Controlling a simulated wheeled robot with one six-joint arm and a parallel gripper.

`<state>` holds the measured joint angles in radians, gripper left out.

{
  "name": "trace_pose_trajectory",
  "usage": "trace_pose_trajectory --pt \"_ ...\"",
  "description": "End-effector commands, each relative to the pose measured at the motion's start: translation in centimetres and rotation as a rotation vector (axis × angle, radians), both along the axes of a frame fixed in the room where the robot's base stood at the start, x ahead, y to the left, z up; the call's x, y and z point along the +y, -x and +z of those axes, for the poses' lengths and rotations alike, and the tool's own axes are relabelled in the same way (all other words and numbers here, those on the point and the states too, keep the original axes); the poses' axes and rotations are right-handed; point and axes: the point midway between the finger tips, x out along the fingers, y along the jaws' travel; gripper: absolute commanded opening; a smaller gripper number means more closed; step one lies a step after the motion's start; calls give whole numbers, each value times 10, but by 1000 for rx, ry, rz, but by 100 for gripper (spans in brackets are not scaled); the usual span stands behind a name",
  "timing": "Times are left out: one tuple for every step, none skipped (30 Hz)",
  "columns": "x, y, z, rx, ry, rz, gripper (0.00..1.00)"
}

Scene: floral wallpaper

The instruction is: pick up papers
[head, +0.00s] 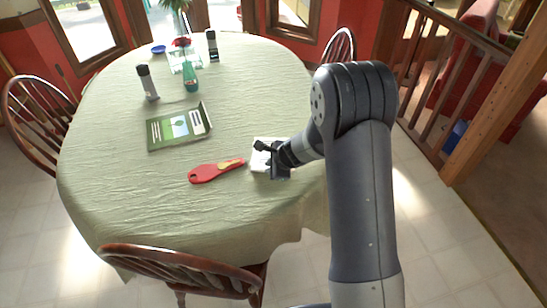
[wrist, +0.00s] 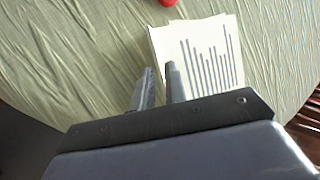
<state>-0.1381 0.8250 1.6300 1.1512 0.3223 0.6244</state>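White papers with dark lines lie on the cloth-covered table in the wrist view (wrist: 212,52). In the head view the papers (head: 258,164) show only in part, near the table's right edge, with my gripper in front of them. My gripper (head: 270,160) is over the papers. In the wrist view its two fingers (wrist: 158,70) stand apart with a gap between them and nothing held. The right finger overlaps the papers' left part and the left finger is beside them over bare cloth. I cannot tell the height of the fingertips above the table.
A red paddle-shaped object (head: 216,170) lies left of the papers. A green book or tablet (head: 179,126), a grey bottle (head: 148,83) and a teal vase (head: 190,80) stand or lie farther back. Wooden chairs (head: 180,266) surround the table (head: 120,205). The table's front left is bare.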

Motion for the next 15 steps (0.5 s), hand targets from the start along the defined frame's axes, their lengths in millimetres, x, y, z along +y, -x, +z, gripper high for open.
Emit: trace_pose_trajectory --pt "0 -3 -9 3 1 0 13" --pt "0 -5 -14 4 0 -1 13" --pt "1 -7 -17 2 1 0 13" --pt "3 -9 -20 2 2 1 13" --pt "4 -10 -23 2 1 0 13" --pt "5 -13 -25 1 1 0 13" --pt "6 -14 -27 0 1 0 13" --pt "7 -14 -28 1 1 0 13" --pt "7 -15 -30 1 1 1 13" --pt "8 -15 -30 1 1 1 13" --pt "8 -15 -30 0 1 0 13" --pt "8 -16 -30 0 1 0 13" --pt "8 -16 -30 0 1 0 13" --pt "8 -16 -30 0 1 0 13" --pt "8 -16 -30 0 1 0 13"
